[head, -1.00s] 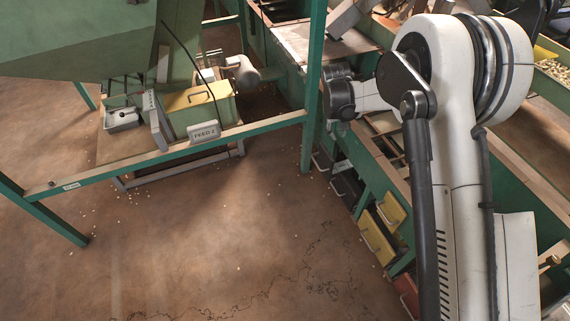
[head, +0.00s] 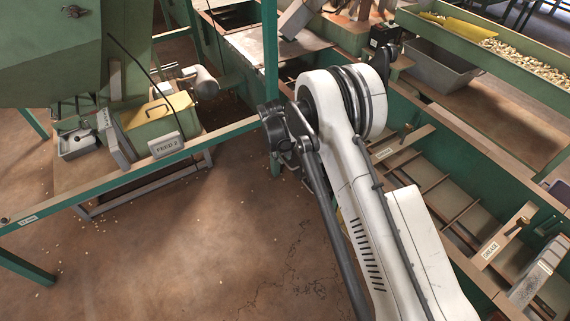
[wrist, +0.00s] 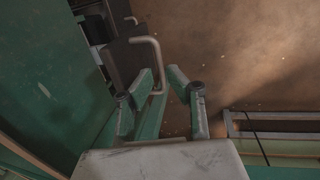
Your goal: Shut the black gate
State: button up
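In the wrist view a dark, blackish gate panel (wrist: 127,62) stands out beside a green wall, with a pale bent bar handle (wrist: 154,48) on it. It looks like the black gate; the dim light makes its colour uncertain. My gripper (wrist: 161,72) is open, with a gap between its fingertips. The handle's lower end appears between the fingers in the picture; I cannot tell whether they touch it. In the head view my arm hides the gates and my fingers.
Another dark panel with a handle (wrist: 130,19) is at the top of the wrist view. A green frame post (head: 271,85) stands close to my wrist in the head view. The FEED 2 box (head: 165,118) is to the left. Open floor (head: 190,240) lies below it.

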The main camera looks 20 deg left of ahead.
aim_at(286, 163)
jog(key=shift+w+d+f+b, duration=0.1)
jog(key=shift+f+b, duration=0.1)
jog(key=shift+f, duration=0.6)
jog(key=shift+w+d+f+b, duration=0.1)
jog(key=shift+f+b, duration=0.05)
jog(key=shift+f, duration=0.6)
grip_shut()
